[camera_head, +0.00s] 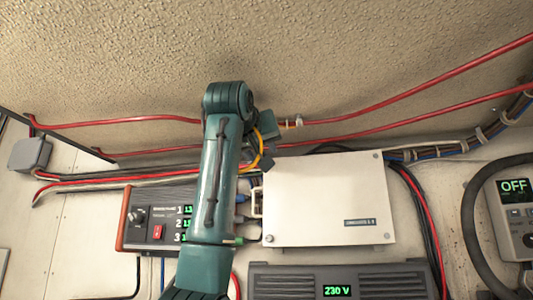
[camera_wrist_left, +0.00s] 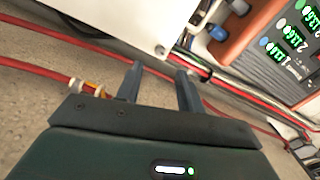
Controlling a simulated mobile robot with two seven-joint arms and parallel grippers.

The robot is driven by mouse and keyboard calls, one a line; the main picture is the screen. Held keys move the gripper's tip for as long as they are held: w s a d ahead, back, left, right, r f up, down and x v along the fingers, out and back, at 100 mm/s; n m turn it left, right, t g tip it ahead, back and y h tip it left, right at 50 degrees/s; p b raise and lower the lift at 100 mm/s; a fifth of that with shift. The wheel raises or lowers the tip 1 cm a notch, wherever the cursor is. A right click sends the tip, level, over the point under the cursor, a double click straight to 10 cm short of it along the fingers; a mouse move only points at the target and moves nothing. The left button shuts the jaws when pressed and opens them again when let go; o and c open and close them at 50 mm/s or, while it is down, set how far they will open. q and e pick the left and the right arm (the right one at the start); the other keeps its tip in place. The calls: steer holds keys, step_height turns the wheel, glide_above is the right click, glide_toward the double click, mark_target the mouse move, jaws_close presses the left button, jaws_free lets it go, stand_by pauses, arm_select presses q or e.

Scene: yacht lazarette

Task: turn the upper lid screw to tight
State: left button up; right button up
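A white box (camera_head: 325,205) with a flat lid is mounted on the wall in the head view. Lid screws show at its upper right (camera_head: 376,157), lower left (camera_head: 268,238) and lower right (camera_head: 387,236). Its upper left corner is partly behind my arm and gripper. In the left wrist view, the box (camera_wrist_left: 115,20) has one corner screw (camera_wrist_left: 160,50) just beyond the fingertips. My left gripper (camera_wrist_left: 160,70) is open and empty, its fingers apart and pointing toward that corner; it also shows at the box's upper left in the head view (camera_head: 266,157). The screw's slot direction is too small to tell.
A control panel (camera_head: 165,222) with green digits and a knob is left of the box. A 230 V unit (camera_head: 340,282) is below. Red cables (camera_head: 390,98) run above and behind. A meter reading OFF (camera_head: 515,205) is at the right.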

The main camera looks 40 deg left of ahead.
arm_select(q)
steer(key=p+x, duration=0.2)
steer(key=x, duration=0.4)
steer(key=shift+w, duration=0.3)
steer(key=shift+a, duration=0.1)
jaws_close()
